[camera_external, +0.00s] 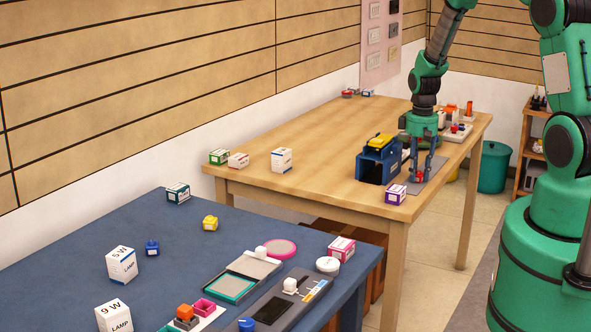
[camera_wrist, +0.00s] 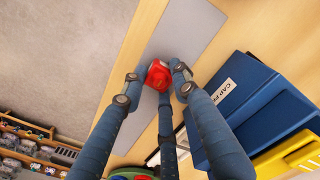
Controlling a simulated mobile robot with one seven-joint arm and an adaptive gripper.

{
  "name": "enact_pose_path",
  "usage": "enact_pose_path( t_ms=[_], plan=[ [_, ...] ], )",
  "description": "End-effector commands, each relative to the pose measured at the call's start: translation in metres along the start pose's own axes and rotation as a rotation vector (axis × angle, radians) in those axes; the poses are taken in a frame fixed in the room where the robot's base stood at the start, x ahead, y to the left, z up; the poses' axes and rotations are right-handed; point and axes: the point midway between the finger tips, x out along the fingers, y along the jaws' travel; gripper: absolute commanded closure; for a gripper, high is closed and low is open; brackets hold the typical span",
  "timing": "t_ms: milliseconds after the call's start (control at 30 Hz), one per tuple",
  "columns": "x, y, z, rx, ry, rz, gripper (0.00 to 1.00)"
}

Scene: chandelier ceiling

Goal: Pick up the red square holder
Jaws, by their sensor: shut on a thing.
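The red square holder (camera_wrist: 158,75) is a small red block with a raised round rim, seen from above in the wrist view. It is between the fingers of my gripper (camera_wrist: 155,84), which is shut on it. In the external view the red holder (camera_external: 419,177) shows low between the blue-grey fingers of my gripper (camera_external: 420,174). It is at or just above the grey mat (camera_external: 437,168) on the wooden table; I cannot tell whether it touches the mat.
A dark blue box (camera_external: 372,165) with a yellow item (camera_external: 380,140) on top stands just left of my gripper. A purple-and-white carton (camera_external: 396,194) is near the table's front edge. Small parts lie behind the gripper. The wooden table's middle (camera_external: 325,150) is clear.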

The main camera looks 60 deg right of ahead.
Motion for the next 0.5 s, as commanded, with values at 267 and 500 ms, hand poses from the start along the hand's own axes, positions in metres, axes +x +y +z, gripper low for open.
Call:
enact_pose_path(
  t_ms=[267,500],
  plan=[
    [-0.001,0.0,0.0,0.0,0.0,0.0,0.9],
    [-0.016,0.0,-0.001,0.0,0.002,0.001,0.9]
  ],
)
